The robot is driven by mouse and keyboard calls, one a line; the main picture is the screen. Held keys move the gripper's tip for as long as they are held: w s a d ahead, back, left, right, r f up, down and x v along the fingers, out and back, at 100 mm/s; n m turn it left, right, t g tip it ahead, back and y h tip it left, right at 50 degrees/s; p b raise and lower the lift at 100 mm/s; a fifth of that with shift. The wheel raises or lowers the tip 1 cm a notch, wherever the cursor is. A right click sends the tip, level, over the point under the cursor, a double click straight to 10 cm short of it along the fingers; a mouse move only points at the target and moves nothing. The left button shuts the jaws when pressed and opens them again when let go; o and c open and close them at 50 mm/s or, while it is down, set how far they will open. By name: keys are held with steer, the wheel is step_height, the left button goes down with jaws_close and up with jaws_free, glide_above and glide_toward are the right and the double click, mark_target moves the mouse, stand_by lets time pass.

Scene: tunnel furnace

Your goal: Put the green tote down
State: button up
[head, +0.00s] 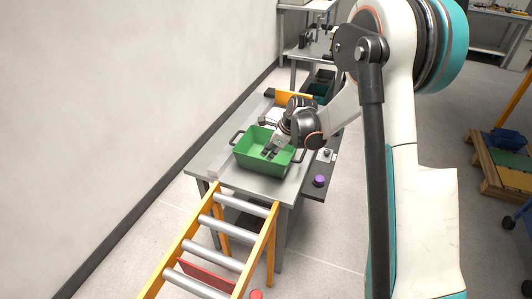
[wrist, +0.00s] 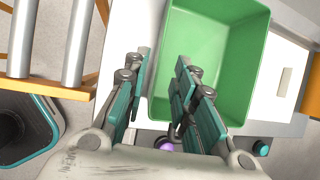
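The green tote (head: 262,166) stands upright on the grey metal table (head: 222,177), near its front end, and looks empty. It has dark handles on its left and right ends. My gripper (head: 268,153) is over the tote in the head view. In the wrist view the green tote (wrist: 225,55) fills the upper middle. My gripper (wrist: 155,85) has its two fingers apart, with a clear gap between them. One finger overlaps the tote's near-left side and the other is outside it. I cannot tell whether a finger touches the tote.
An orange-framed roller conveyor (head: 220,232) meets the table's front end. A purple button (head: 319,181) sits at the table's right side, and a red one (head: 256,294) by the conveyor. A wall runs along the left. Open floor lies right of the table; a wooden pallet (head: 508,178) stands farther right.

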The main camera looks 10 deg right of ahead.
steer(key=s+r+n+t+h, duration=0.1)
steer(key=s+r+n+h, duration=0.1)
steer(key=s+r+n, duration=1.5)
steer(key=s+n, duration=0.2)
steer(key=s, duration=0.6)
steer(key=s+r+n+t+h, duration=0.1)
steer(key=s+r+n, duration=0.2)
steer(key=s, duration=0.8)
steer(key=n, duration=0.2)
steer(key=shift+s+a+r+n+t, duration=0.2)
steer(key=shift+n+t, duration=0.1)
steer(key=shift+n, duration=0.1)
